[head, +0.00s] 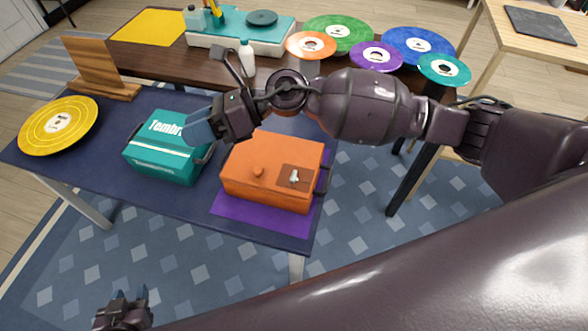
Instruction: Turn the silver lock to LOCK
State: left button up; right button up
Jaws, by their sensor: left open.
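The silver lock (294,177) is a small lever on a brown plate on the orange case (258,189). Its markings are too small to read, so I cannot tell which one it points to. My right gripper (196,127) is above the teal case, to the upper left of the orange case and apart from the lock. Its fingers overlap in this view, so its opening is unclear. My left gripper (129,293) is open and empty at the bottom left, in front of the table and away from the lock.
The orange case rests on a purple mat (229,209) on the dark blue table (75,170). A teal case (165,160) stands left of it, with a yellow record (58,126) farther left. Behind are a white bottle (247,60) and several coloured records.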

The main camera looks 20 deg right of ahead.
jog(key=d+f+n+g+h, duration=0.1)
jog(key=d+f+n+h, duration=0.3)
jog(key=f+n+h, duration=0.25)
jog(key=n+t+h, duration=0.1)
jog(key=n+h, duration=0.8)
jog(key=n, duration=0.1)
send_near(294, 175)
jog(key=shift+m, duration=0.25)
notch_tip(294, 175, down, 9)
jog(key=shift+a+p, duration=0.2)
jog(key=shift+p, duration=0.3)
grip_shut()
